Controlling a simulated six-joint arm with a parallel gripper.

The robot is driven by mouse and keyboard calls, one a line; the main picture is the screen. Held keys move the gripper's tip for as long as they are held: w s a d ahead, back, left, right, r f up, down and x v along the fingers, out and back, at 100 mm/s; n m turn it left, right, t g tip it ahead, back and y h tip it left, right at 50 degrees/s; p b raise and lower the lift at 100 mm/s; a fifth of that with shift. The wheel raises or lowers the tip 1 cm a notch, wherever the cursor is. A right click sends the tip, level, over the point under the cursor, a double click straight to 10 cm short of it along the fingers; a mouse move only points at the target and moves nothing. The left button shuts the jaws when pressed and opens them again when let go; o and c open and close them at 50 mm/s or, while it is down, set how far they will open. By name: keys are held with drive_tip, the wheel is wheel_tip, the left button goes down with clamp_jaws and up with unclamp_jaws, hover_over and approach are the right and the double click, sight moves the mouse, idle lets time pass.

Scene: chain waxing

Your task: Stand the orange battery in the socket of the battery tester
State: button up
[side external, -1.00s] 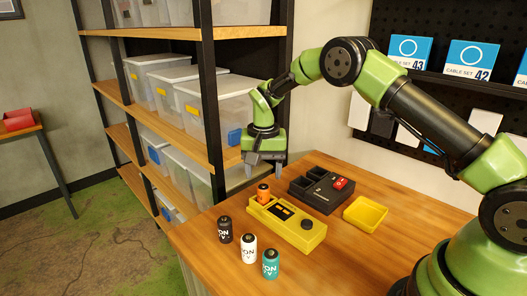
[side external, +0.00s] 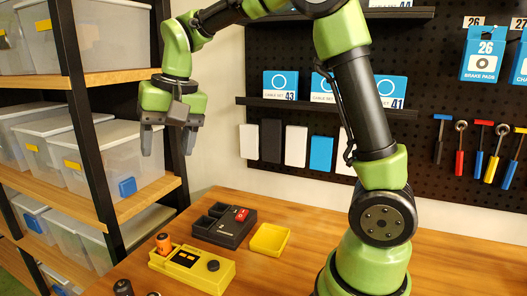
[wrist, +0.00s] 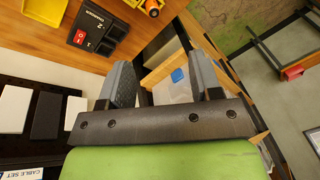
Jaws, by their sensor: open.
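The orange battery (side external: 163,243) stands upright in the socket at the left end of the yellow battery tester (side external: 215,277). Its top part shows above the tester and its lower part is hidden in the socket. My gripper (side external: 169,150) is open and empty, with its fingers apart, well above the battery and not touching it. In the wrist view my two open fingers (wrist: 163,85) have nothing between them. A corner of the tester (wrist: 139,4) shows at the top of that view.
A black charger (side external: 224,227) with a red switch stands behind the tester. A yellow tray (side external: 269,240) lies to its right. A black battery (side external: 123,288) shows at the bottom edge. Shelves with clear bins (side external: 105,152) stand at the left, close to my gripper.

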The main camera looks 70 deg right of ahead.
drive_tip(key=s+a+r+n+t, duration=0.1)
drive_tip(key=s+t, duration=0.1)
drive_tip(key=s, duration=0.7)
drive_tip(key=s+a+r+n+t+y, duration=0.1)
drive_tip(key=s+n+t, duration=0.1)
drive_tip(key=s, duration=0.7)
drive_tip(key=shift+s+a, duration=0.3)
drive_tip(key=shift+s, duration=0.1)
